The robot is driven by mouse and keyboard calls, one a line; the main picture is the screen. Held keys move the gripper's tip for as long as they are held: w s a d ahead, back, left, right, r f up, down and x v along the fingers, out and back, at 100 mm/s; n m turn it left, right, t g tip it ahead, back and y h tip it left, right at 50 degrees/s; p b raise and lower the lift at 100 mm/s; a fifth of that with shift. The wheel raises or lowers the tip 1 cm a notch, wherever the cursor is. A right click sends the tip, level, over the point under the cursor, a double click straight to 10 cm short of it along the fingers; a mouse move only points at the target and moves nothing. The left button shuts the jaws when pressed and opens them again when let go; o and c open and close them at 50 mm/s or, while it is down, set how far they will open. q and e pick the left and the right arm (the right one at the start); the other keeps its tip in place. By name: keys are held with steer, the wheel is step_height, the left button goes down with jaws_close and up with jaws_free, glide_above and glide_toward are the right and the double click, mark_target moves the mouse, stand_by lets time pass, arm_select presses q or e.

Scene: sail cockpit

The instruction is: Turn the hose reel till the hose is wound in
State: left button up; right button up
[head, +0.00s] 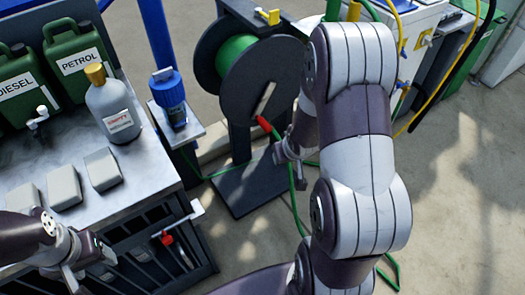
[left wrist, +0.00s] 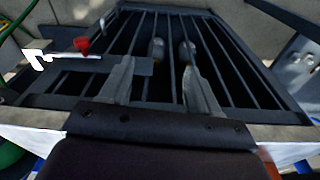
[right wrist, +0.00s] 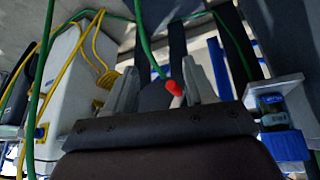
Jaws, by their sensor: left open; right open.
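The hose reel (head: 268,82) stands on a dark base, its black flange facing me and green hose (head: 236,58) around its drum. Its crank has a red handle (head: 263,124) near the flange's lower part. My right gripper (head: 283,150), partly hidden by my arm, is open just below and right of the handle. In the right wrist view the red handle (right wrist: 174,88) shows between the open fingers, nearer the right one; I cannot tell whether they touch it. My left gripper (head: 103,258) is open and empty by the bench front; its fingers (left wrist: 160,80) show against the barred rack.
The bench (head: 125,185) at left holds green cans (head: 78,58), a grey bottle (head: 112,105) and pale blocks (head: 63,187). A blue-topped item (head: 168,92) stands on a small shelf beside the reel. Loose green hose (head: 393,272) lies on the floor. Open floor is at right.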

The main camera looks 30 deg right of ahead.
steer(key=w+d+f+t+b, duration=0.25)
steer(key=f+b, duration=0.25)
steer(key=f, duration=0.3)
steer(key=w+d+f+t+b, duration=0.25)
steer(key=f+b, duration=0.35)
steer(key=f, duration=0.3)
steer(key=n+t+y+b, duration=0.2)
steer(key=t+y+b, duration=0.1)
steer(key=t+b, duration=0.8)
glide_toward(260, 117)
steer(key=shift+t, duration=0.7)
steer(key=b+x, duration=0.1)
steer(key=x, duration=0.1)
steer(key=b+x, duration=0.1)
steer(key=x, duration=0.1)
steer(key=f+b+x, duration=0.1)
steer(key=x, duration=0.1)
steer(key=shift+w+a, duration=0.1)
steer(key=shift+w, duration=0.45)
steer(key=shift+w+r, duration=0.15)
steer(key=shift+w, duration=0.05)
arm_select(q)
step_height(260, 117, down, 31)
steer(key=shift+r, duration=0.2)
arm_select(e)
jaws_close()
